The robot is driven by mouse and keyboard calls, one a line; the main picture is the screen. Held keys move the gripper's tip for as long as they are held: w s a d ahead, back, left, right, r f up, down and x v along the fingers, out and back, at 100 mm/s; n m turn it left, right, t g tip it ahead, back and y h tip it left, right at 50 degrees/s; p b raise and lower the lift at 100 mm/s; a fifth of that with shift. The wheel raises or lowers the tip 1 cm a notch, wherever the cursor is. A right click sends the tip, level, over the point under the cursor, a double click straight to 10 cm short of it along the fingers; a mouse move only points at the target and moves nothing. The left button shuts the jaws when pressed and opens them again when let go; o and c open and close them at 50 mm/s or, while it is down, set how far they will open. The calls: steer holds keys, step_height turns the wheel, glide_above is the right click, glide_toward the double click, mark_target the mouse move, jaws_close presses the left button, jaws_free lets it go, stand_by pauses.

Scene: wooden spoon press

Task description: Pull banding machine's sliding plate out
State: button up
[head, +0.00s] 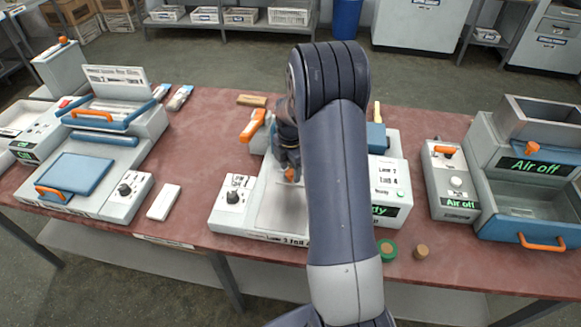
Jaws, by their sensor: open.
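The machine in the middle of the table (226,222), which looks like the banding machine, has a black knob on its left, an orange lever (253,126) and a box with a green display (388,190) on its right. A pale flat plate (278,208) lies low at its front centre; I take it for the sliding plate. My gripper (290,174) points down over the machine's middle, just behind the plate's visible part. It is open, with nothing seen between its fingers. My arm hides the machine's centre right, and I cannot tell whether the gripper touches the plate.
A press with a blue plate (75,174) stands at left, a white block (163,202) between. At right are a control box (450,180) and a bin machine with a blue front (530,229). A green ring (387,250) and a cork-like piece (421,251) lie near the front edge.

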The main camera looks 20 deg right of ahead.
steer(key=shift+f, duration=0.1)
steer(key=shift+c, duration=0.3)
jaws_close()
